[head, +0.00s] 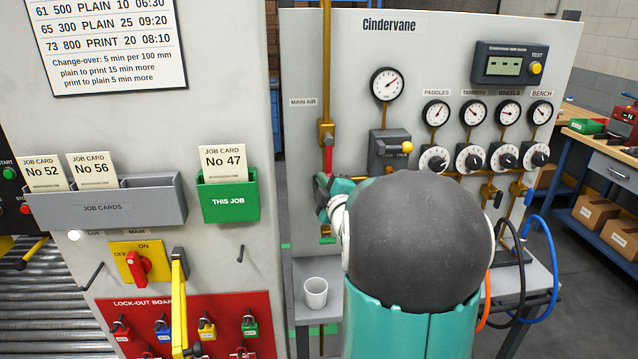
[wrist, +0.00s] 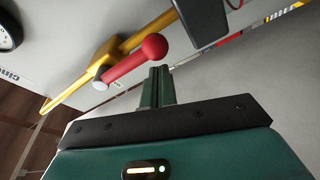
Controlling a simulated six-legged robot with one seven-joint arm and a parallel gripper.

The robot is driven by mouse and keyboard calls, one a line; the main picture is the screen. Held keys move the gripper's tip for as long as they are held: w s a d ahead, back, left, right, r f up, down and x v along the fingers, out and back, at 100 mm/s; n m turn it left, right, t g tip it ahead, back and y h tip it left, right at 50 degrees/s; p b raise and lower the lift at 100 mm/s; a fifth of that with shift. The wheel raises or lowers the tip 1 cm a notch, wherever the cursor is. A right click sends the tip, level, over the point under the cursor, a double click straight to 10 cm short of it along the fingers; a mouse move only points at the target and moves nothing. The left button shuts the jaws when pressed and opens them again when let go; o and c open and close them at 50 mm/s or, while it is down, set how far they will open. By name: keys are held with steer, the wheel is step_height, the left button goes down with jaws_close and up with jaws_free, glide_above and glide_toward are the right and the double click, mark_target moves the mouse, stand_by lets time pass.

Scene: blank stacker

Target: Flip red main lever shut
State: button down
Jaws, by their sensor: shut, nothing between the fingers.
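The red main lever (head: 328,160) is on the brass pipe under the MAIN AIR label on the grey panel. In the head view it hangs down along the pipe, its lower end hidden by my arm. In the wrist view the lever (wrist: 128,66) ends in a red ball and lies nearly along the yellow-brass pipe (wrist: 108,58). My gripper (wrist: 160,70) is shut and empty, its fingertips close beside the ball. I cannot tell whether they touch. In the head view my arm mostly hides the gripper.
Gauges (head: 387,84) and black-and-white knobs (head: 434,158) are on the panel right of the pipe. A grey regulator box (head: 390,150) is near the lever. A white cup (head: 315,292) stands on the shelf below. A job card cabinet (head: 225,100) is at left.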

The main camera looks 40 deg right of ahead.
stand_by(0.4)
steer(key=shift+s+d+n, duration=0.15)
steer(key=shift+d+n, duration=0.05)
steer(key=shift+n, duration=0.2)
steer(key=shift+s+d+f, duration=0.1)
steer(key=shift+d, duration=0.05)
steer(key=s+d+r+n+g, duration=0.4)
steer(key=d+r+n, duration=0.4)
steer(key=n, duration=0.7)
steer(key=shift+s+d+n+h, duration=0.25)
steer(key=shift+s+n+h, duration=0.15)
steer(key=shift+s, duration=0.5)
steer(key=shift+r, duration=0.1)
